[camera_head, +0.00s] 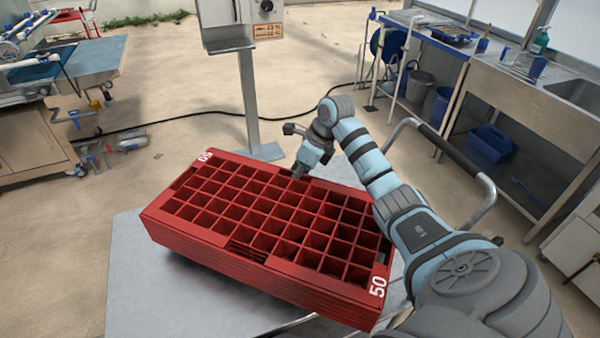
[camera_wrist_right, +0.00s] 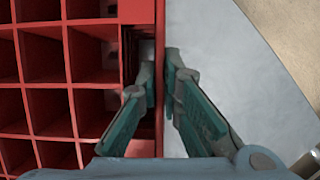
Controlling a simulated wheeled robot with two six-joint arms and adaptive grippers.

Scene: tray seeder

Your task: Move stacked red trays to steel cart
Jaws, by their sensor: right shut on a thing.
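A stack of red trays (camera_head: 215,252) with many square cells and white "50" marks lies over the flat grey top of the steel cart (camera_head: 140,300). Whether it rests fully on that top cannot be told. My right gripper (camera_head: 298,173) is at the far long side of the stack. In the right wrist view, the fingers of this gripper (camera_wrist_right: 160,66) straddle the red side wall (camera_wrist_right: 159,25), one inside a cell opening and one outside, shut on it. The grey top (camera_wrist_right: 225,65) shows beside the wall. My left gripper is not in view.
A curved metal handle with a dark grip (camera_head: 455,150) rises at the right. A post (camera_head: 252,105) carrying a grey box stands behind the stack. A workbench (camera_head: 35,140) is at the left and a steel sink counter (camera_head: 530,100) at the right. A black cable crosses the floor.

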